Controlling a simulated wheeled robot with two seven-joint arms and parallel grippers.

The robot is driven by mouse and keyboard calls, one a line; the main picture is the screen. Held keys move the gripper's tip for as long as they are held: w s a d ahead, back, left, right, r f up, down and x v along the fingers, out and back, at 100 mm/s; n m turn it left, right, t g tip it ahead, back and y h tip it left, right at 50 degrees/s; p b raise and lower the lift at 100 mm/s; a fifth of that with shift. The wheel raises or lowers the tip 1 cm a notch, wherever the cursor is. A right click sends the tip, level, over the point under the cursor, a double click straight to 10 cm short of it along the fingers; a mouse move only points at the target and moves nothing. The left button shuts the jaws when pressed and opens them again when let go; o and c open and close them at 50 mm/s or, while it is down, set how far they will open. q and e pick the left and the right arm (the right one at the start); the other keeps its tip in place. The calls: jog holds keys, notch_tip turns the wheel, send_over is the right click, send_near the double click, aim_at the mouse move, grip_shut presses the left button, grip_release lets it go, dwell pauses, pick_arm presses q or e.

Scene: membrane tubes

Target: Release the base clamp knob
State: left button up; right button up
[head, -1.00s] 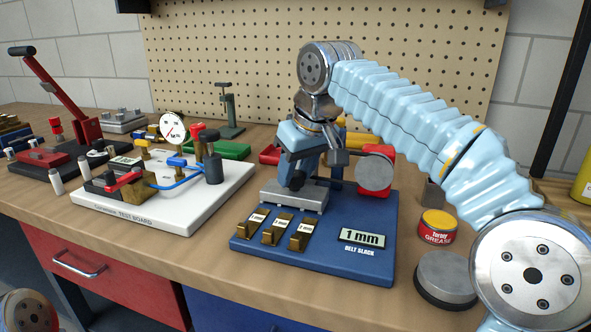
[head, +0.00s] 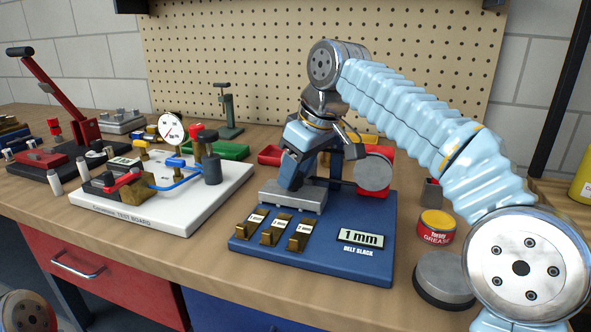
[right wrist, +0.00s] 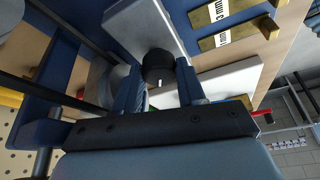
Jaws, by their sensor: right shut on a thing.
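The blue belt slack base (head: 330,262) stands on the bench, with a grey metal block (head: 293,197) at its left rear. My right gripper (head: 288,182) reaches down to this block from above, tilted. In the right wrist view, a round black knob (right wrist: 158,66) with a white mark sits between the fingers, next to the grey metal. My right gripper (right wrist: 160,85) is shut on this knob. In the head view the fingers hide the knob. A display on the base (head: 361,238) reads 1 mm. My left gripper is not in view.
Several brass hooks (head: 272,236) with labels stand on the base's front. A round grey disc (head: 373,172) is behind right. A grease tin (head: 437,225) and a grey puck (head: 444,277) stand at right. The white test board (head: 150,205) is at left.

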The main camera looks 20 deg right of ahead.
jog(key=o, duration=1.1)
jog(key=shift+c, duration=0.2)
